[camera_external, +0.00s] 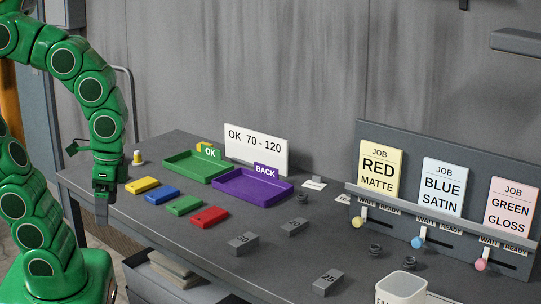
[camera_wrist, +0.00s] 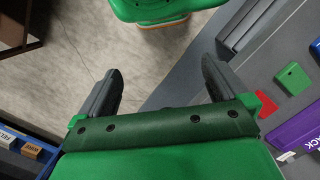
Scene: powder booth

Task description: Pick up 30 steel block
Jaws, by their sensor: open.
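A grey steel block marked 30 (camera_external: 243,243) lies on the grey table, front of middle in the external view. A similar grey block (camera_external: 295,227) lies behind it to the right; its marking is hard to read. A block marked 25 (camera_external: 328,282) lies nearer the front right. My gripper (camera_external: 103,205) hangs at the table's left edge, far left of the blocks. In the wrist view my gripper (camera_wrist: 160,83) is open and empty, its fingers wide apart above the floor. No steel block is clear in the wrist view.
Yellow, blue, green and red plates (camera_external: 208,217) lie between my gripper and the blocks. Behind them are a green tray (camera_external: 184,174) and a purple tray (camera_external: 222,187). A white cup (camera_external: 401,288) stands front right. A job board (camera_external: 420,170) stands at the right.

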